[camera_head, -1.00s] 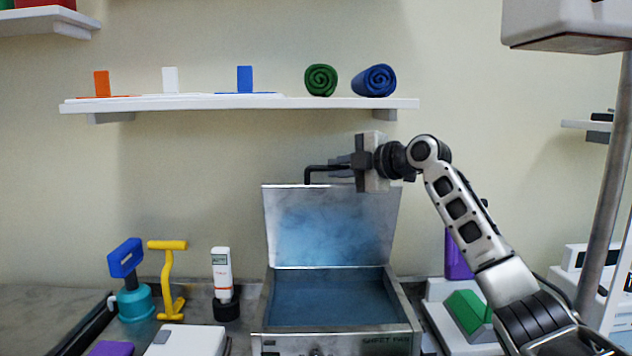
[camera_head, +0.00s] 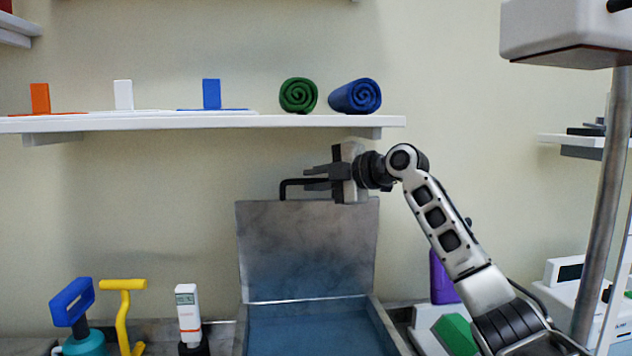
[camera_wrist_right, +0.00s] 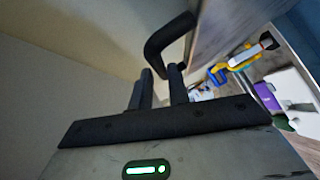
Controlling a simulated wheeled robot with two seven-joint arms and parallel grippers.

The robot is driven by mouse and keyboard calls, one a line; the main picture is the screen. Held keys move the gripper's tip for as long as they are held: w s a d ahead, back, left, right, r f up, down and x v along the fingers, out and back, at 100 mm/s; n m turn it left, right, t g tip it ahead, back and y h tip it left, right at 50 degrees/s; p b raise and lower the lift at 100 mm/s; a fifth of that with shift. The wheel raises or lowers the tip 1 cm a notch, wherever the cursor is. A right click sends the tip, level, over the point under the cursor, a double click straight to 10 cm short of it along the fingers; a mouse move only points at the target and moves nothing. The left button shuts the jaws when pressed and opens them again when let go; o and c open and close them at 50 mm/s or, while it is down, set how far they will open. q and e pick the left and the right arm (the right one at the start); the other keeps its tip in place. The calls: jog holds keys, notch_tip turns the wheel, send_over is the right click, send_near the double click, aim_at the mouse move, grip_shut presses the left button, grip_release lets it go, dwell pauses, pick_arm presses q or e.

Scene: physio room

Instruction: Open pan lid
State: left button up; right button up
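The pan (camera_head: 390,325) is a metal box with a blue, water-like inside, low in the middle of the head view. Its grey lid (camera_head: 308,250) stands open, nearly upright at the back edge. A black bent handle (camera_head: 284,188) sits at the lid's top edge; it also shows in the right wrist view (camera_wrist_right: 165,38). My right gripper (camera_head: 308,178) is at this handle, its narrowly spaced fingers (camera_wrist_right: 158,75) on either side of the bar, and looks shut on it. The contact itself is partly hidden. My left gripper is not in view.
A wall shelf (camera_head: 230,123) with a green roll (camera_head: 298,95) and a blue roll (camera_head: 356,96) is just above my right gripper. A blue-handled tool (camera_head: 72,302), a yellow tool (camera_head: 122,312) and a white bottle (camera_head: 187,310) stand left of the pan. A metal pole (camera_head: 602,220) rises at right.

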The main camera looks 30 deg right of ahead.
jog(key=shift+o, duration=1.2)
jog(key=shift+s+r, duration=0.1)
jog(key=shift+r, duration=0.05)
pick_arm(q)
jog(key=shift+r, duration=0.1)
